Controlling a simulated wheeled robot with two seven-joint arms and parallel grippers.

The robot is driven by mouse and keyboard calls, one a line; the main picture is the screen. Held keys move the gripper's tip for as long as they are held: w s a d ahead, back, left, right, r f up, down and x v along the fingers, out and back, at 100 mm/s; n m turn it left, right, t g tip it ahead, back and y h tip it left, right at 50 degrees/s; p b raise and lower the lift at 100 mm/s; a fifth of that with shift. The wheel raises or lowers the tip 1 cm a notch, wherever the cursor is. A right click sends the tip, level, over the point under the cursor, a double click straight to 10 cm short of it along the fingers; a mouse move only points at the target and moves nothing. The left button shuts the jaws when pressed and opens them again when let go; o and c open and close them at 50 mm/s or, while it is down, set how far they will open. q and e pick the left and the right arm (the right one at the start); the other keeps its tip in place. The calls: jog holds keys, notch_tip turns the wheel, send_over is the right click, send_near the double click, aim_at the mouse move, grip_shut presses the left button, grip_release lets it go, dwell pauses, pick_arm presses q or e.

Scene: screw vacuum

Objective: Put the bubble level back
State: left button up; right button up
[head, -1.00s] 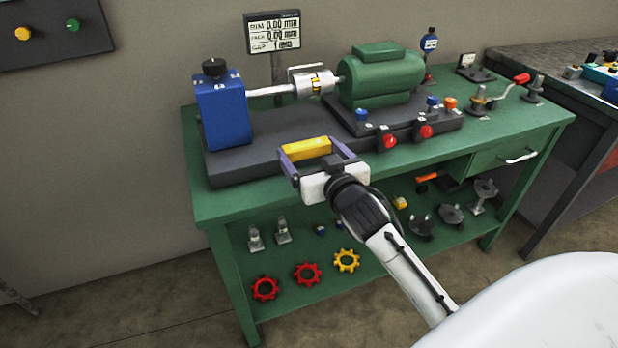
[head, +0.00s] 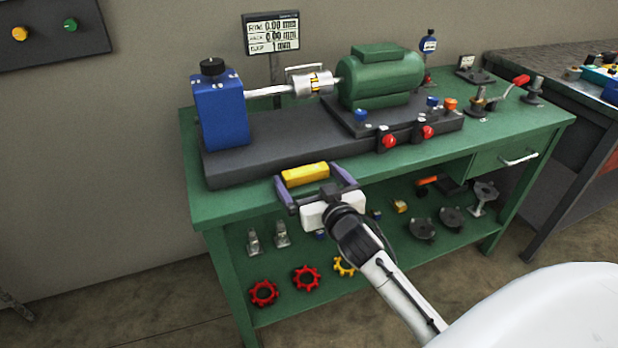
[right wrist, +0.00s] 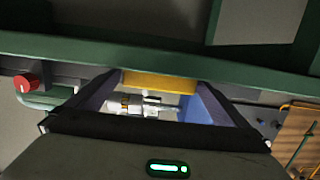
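The bubble level is a yellow bar (head: 305,175) that appears at the front edge of the bench. My right gripper (head: 307,173) spans it lengthwise, with one purple finger at each end. The fingers stand wide apart, and the bar fills the gap at their tips. In the right wrist view the yellow bar (right wrist: 158,82) bridges the two fingertips, with the silver coupling seen beyond it. Whether the bar touches the bench top I cannot tell. My left gripper is not in view.
The green bench (head: 240,203) carries a dark base (head: 260,158) with a blue block (head: 220,112), the coupling (head: 314,82) and a green motor (head: 380,78). Red knobs (head: 389,140) stick out in front. The lower shelf holds several gears and clamps. The bench's front left strip is clear.

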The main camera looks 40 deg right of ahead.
jog(key=shift+r, duration=0.2)
jog(key=v, duration=1.1)
jog(key=s+a+f+n+g+y, duration=0.2)
jog(key=s+a+f, duration=0.6)
jog(key=f, duration=0.4)
jog(key=s+a+f+n+g+y, duration=0.3)
jog(key=s+a+f, duration=0.5)
jog(key=f, duration=0.4)
jog(key=shift+a+g+y, duration=0.7)
jog(key=shift+g+y, duration=0.2)
jog(key=shift+g, duration=0.2)
jog(key=shift+s+p, duration=0.15)
jog(key=shift+p, duration=0.15)
jog(key=shift+r+p, duration=0.25)
jog(key=shift+p, duration=0.05)
